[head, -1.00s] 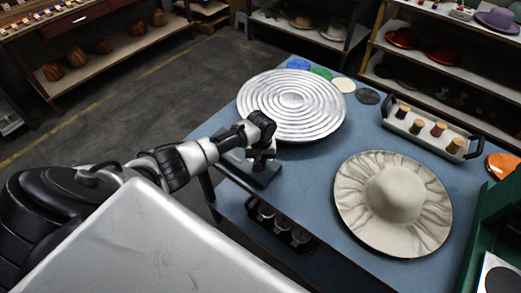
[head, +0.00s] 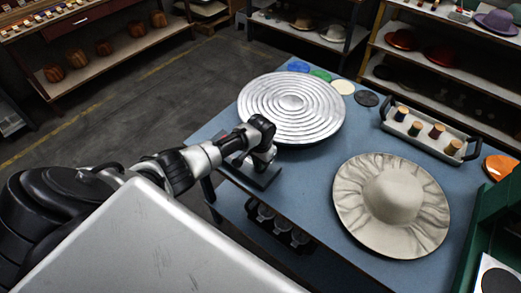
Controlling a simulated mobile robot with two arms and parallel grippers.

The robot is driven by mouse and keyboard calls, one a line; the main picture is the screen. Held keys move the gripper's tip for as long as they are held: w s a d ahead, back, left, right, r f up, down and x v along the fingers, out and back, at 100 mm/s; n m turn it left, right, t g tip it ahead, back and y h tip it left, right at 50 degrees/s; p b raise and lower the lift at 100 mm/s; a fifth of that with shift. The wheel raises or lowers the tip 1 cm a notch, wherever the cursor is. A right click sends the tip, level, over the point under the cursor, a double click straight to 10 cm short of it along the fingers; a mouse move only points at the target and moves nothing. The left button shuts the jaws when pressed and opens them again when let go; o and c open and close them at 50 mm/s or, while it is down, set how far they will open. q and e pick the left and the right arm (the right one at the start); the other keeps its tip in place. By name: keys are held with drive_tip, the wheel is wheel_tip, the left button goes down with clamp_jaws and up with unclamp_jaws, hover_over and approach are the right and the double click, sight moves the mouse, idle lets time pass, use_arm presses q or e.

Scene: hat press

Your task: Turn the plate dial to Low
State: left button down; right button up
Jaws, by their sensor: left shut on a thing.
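The round silver ringed plate (head: 291,104) lies on the blue table at its far left part. A small dark dial unit (head: 256,178) sits at the table's left edge, just in front of the plate. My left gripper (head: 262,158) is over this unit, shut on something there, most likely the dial. The gripper and wrist hide the dial's knob and markings, so its setting cannot be read. My right gripper is not in view.
A cream hat (head: 392,204) lies on the blue table (head: 300,195) at the right. Behind it stands a tray (head: 467,147) with several thread spools. Coloured discs (head: 343,87) lie behind the plate. A green frame (head: 478,232) stands at the right edge.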

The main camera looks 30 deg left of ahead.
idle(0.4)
use_arm(q)
drive_tip(key=c, duration=1.2)
unclamp_jaws()
drive_tip(key=shift+o, duration=0.2)
wheel_tip(320, 180, up, 11)
drive_tip(key=shift+b, duration=0.45)
drive_tip(key=shift+f, duration=0.1)
